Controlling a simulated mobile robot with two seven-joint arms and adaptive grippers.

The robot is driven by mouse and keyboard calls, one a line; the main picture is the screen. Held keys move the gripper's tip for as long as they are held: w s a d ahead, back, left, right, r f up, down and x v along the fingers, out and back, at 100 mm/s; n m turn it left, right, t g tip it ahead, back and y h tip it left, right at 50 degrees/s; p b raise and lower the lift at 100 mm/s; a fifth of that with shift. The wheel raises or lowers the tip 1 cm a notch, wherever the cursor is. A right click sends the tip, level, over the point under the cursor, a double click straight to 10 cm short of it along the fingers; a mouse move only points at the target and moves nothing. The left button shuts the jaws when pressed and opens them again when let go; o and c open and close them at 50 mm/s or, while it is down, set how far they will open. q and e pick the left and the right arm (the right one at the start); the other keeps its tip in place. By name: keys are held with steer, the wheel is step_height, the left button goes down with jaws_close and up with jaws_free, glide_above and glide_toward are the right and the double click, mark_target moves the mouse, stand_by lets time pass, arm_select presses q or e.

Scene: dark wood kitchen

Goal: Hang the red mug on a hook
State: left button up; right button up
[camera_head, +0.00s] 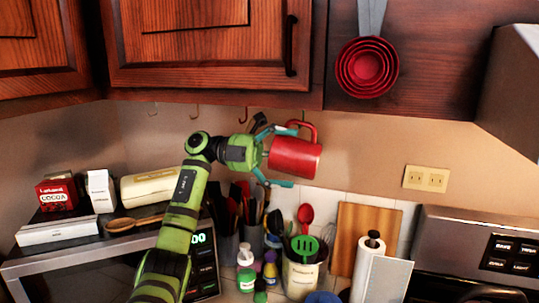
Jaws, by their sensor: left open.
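The red mug (297,158) is in the air below the upper cabinet, on its side with its handle (308,127) at the top. My left gripper (283,157) reaches in from the left, with its teal fingers spread apart above and below the mug's left end. Hooks (195,111) hang in a row under the cabinet edge. One near the mug is partly hidden by the gripper and handle, and I cannot tell whether the handle rests on it. My right gripper is not in view.
The upper cabinet (200,62) is just above the gripper. Red measuring cups (367,67) hang at the right. Below stand a utensil crock (302,275), a paper towel roll (368,265) and a cutting board (363,235). A microwave (90,265) with boxes on top is at left.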

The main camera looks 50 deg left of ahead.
arm_select(q)
steer(key=v, duration=1.1)
